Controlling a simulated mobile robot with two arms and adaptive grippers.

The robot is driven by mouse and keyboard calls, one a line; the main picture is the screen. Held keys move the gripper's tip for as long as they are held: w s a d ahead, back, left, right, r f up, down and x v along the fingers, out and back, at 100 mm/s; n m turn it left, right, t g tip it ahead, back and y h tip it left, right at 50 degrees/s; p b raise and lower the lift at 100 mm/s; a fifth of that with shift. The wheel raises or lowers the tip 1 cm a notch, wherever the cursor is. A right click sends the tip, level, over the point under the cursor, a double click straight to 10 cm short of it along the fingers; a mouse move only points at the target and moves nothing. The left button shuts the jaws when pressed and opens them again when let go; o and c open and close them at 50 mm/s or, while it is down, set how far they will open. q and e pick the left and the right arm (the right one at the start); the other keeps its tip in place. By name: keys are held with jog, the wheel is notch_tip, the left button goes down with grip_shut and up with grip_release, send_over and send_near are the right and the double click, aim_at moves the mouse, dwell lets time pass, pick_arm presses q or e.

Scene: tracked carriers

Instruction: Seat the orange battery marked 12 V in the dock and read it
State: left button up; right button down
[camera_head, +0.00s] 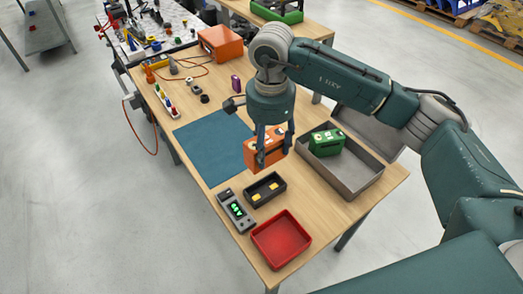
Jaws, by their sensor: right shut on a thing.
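My right gripper (274,150) is shut on an orange battery (252,154) and holds it over the right part of the blue mat, behind the dock. The gripper's fingers cover part of the battery, and any 12 V mark is too small to read. The black dock (264,189) is an open box with yellow pieces inside and holds no battery. A dark meter (236,211) with a lit green display stands left of the dock; its digits are not clear to me. My left gripper is not in view.
A grey bin (361,188) on the right holds a green battery (326,142). A red tray (281,238) lies at the table's front corner. The blue mat (210,145) is otherwise bare. An orange box (220,43), a cable and small parts lie at the back.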

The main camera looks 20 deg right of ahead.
jog(key=shift+a+f+p, duration=0.15)
jog(key=shift+f+p, duration=2)
jog(key=shift+f, duration=5.35)
jog(key=shift+w+f, duration=0.1)
jog(key=shift+f, duration=0.4)
jog(key=shift+f, duration=0.15)
jog(key=c, duration=0.7)
grip_release()
jog(key=shift+o, duration=0.2)
